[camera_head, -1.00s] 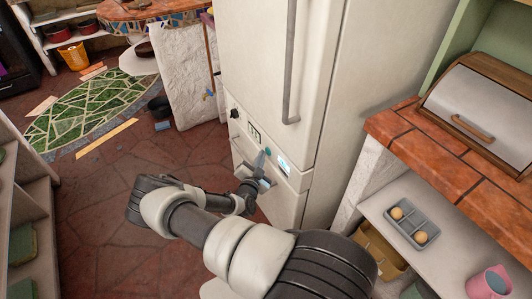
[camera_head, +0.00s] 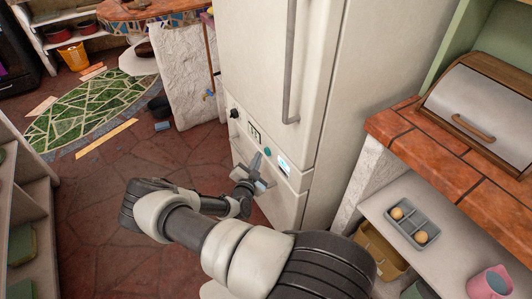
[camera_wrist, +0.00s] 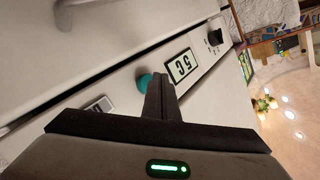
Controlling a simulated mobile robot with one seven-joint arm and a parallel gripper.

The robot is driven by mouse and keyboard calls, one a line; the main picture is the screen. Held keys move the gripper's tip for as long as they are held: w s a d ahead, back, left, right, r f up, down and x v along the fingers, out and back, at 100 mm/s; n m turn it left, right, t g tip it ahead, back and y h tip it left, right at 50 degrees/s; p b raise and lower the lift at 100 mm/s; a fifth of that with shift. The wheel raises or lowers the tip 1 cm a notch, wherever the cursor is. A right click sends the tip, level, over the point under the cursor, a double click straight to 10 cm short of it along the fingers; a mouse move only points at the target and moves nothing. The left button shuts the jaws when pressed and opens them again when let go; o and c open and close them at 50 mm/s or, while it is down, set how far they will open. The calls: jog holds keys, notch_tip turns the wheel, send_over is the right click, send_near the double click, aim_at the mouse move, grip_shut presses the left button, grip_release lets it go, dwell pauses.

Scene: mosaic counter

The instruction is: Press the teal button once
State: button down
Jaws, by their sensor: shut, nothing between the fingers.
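The teal button (camera_head: 267,152) is a small round knob on the front panel of the cream fridge (camera_head: 265,60). It shows in the wrist view (camera_wrist: 145,81), partly covered by my fingers. My gripper (camera_head: 256,157) is shut and empty, with its fingertips close to the panel just below and left of the button in the head view. In the wrist view the fingertips (camera_wrist: 160,78) overlap the button's right side. I cannot tell whether they touch it.
On the same panel are a small display (camera_head: 254,134), a black knob (camera_head: 234,113) and a lit panel (camera_head: 284,164). A long door handle (camera_head: 291,70) is above. A tiled counter (camera_head: 420,150) stands at right.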

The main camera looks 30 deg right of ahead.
jog(key=shift+a+b, duration=0.5)
jog(key=shift+a, duration=2)
jog(key=s+d+r+m+g, duration=0.1)
jog(key=s+r+m+g, duration=0.5)
jog(key=r+m, duration=0.8)
jog(key=s+r+m+g, duration=0.55)
jog(key=r+m, duration=0.55)
jog(key=m, duration=0.7)
jog(key=s+a+r+m+t+y, duration=0.2)
jog(key=s+a+r+m+y, duration=0.4)
jog(key=s+a+r+m, duration=0.45)
jog(key=s+a+r+m+t+y, duration=0.3)
jog(key=s+a+r+m+y, duration=0.2)
jog(key=s+r+m, duration=0.6)
notch_tip(320, 180, up, 15)
jog(key=w+m+p, duration=0.2)
jog(key=p, duration=1.5)
jog(key=shift+w+a+r, duration=0.15)
jog(key=shift+w+r, duration=0.05)
jog(key=shift+w, duration=0.15)
